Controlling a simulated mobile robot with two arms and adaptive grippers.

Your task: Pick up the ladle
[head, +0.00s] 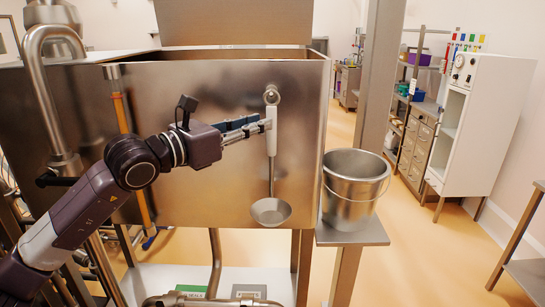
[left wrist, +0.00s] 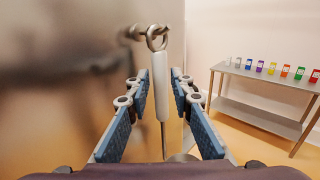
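The ladle (head: 271,212) hangs upright by its ring from a hook (head: 271,88) on the front of the steel hopper (head: 215,175). It has a white handle, a thin shaft and a round metal bowl at the bottom. My left gripper (head: 266,126) is at the handle. In the left wrist view the white handle (left wrist: 160,85) stands between the two blue-padded fingers (left wrist: 160,95), with a gap on each side. The left gripper is open. The ring still sits on the hook. My right gripper is not in view.
A steel bucket (head: 354,190) stands on a small shelf (head: 352,235) right of the ladle, beside a metal post (head: 370,100). A bent pipe (head: 45,100) is at the left. A table with colored containers (left wrist: 265,82) shows behind in the left wrist view.

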